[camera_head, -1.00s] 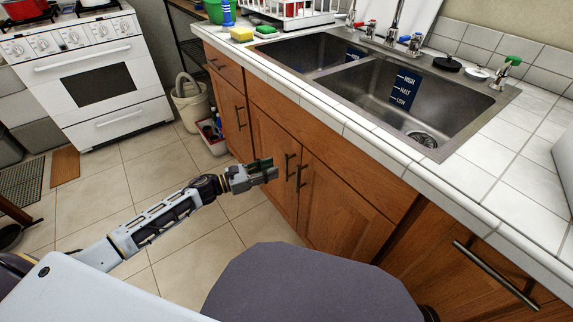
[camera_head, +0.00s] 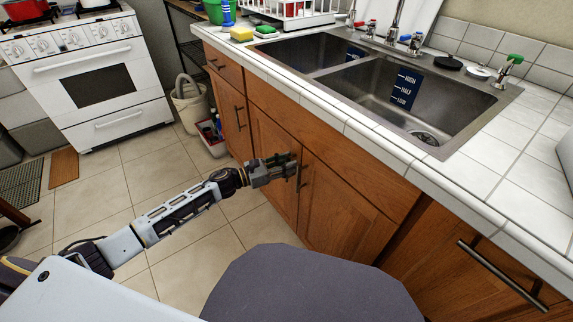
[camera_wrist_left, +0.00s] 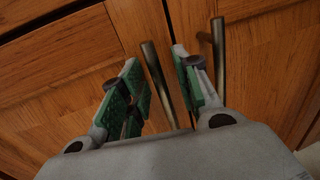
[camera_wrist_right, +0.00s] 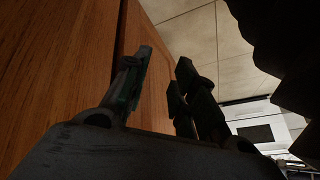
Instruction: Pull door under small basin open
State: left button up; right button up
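The brown wooden door (camera_head: 272,145) under the small basin (camera_head: 310,50) is closed. Its bar handle is hidden behind my left gripper (camera_head: 288,166) in the head view. In the left wrist view, my left gripper (camera_wrist_left: 158,88) is open, with this door's metal handle (camera_wrist_left: 157,75) between its green-padded fingers. I cannot tell whether the fingers touch it. The neighbouring door's handle (camera_wrist_left: 218,65) lies outside the right finger. My right gripper (camera_wrist_right: 160,85) is open and empty beside a wooden surface in the right wrist view, and out of the head view.
The neighbouring door (camera_head: 345,210) is closed, under the large basin (camera_head: 420,100). The white tiled counter edge (camera_head: 345,130) overhangs the doors. A bucket (camera_head: 190,105) and a bin of bottles (camera_head: 212,138) stand left of the cabinet. The tiled floor (camera_head: 150,170) before the stove is clear.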

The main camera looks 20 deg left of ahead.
dwell(0.3)
pick_arm(q)
grip_shut()
jog(key=shift+s, duration=0.1)
